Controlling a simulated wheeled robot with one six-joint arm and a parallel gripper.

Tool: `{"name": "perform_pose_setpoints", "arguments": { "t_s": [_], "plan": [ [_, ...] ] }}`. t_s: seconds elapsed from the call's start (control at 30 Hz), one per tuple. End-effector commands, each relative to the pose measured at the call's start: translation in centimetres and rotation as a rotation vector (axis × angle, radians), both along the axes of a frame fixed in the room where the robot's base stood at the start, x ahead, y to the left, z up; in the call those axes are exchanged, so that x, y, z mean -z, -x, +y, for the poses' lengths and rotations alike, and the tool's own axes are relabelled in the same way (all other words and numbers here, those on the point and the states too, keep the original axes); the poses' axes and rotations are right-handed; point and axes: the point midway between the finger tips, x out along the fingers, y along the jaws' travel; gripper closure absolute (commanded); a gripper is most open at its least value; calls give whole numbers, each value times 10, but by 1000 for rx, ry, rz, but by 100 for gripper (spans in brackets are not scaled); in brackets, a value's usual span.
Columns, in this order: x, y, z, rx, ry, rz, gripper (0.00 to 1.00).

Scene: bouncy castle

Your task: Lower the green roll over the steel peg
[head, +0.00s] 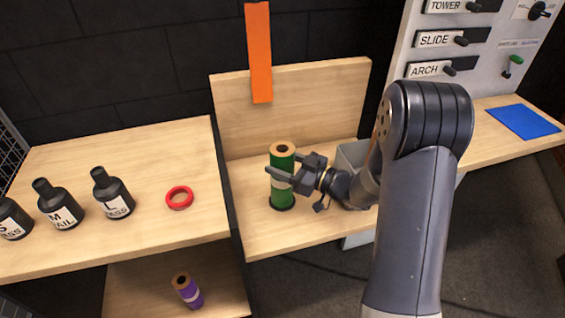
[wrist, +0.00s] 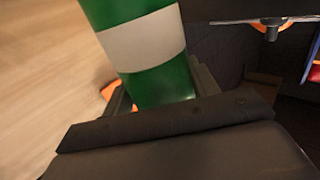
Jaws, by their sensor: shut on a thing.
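The green roll (head: 283,189) stands upright on the lower wooden shelf, with a pale band around its middle and a tan top rim with a dark hole. My gripper (head: 284,170) reaches in from the right and is shut on the roll, one finger on each side. The wrist view shows the roll (wrist: 158,86) between the fingers. I cannot make out the steel peg. Whether it is inside the roll, or whether the roll's bottom touches the base, I cannot tell.
A wooden back board (head: 330,100) with an orange strip (head: 259,55) rises behind the roll. A grey bin (head: 352,154) is behind my wrist. The left shelf holds dark bottles (head: 113,194) and a red ring (head: 179,197). A purple roll (head: 188,291) stands below.

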Motion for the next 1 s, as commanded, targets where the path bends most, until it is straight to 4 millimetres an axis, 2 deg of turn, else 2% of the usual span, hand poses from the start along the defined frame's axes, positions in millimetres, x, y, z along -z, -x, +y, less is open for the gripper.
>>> {"name": "perform_pose_setpoints", "arguments": {
  "t_s": [0.07, 0.1, 0.4, 0.63, 0.73, 0.87, 1.0],
  "plan": [
    [-1, 0, 0, 0, -1, -2, 100],
    [-1, 0, 0, 0, -1, -2, 43],
    [0, 0, 0, 0, 0, -1, 19],
    [0, 0, 0, 0, 1, 2, 19],
    [-6, 0, 0, 0, 1, 0, 19],
    [-23, 0, 0, 0, 2, -3, 19],
    [-51, 0, 0, 0, 1, -6, 19]
  ]
}}
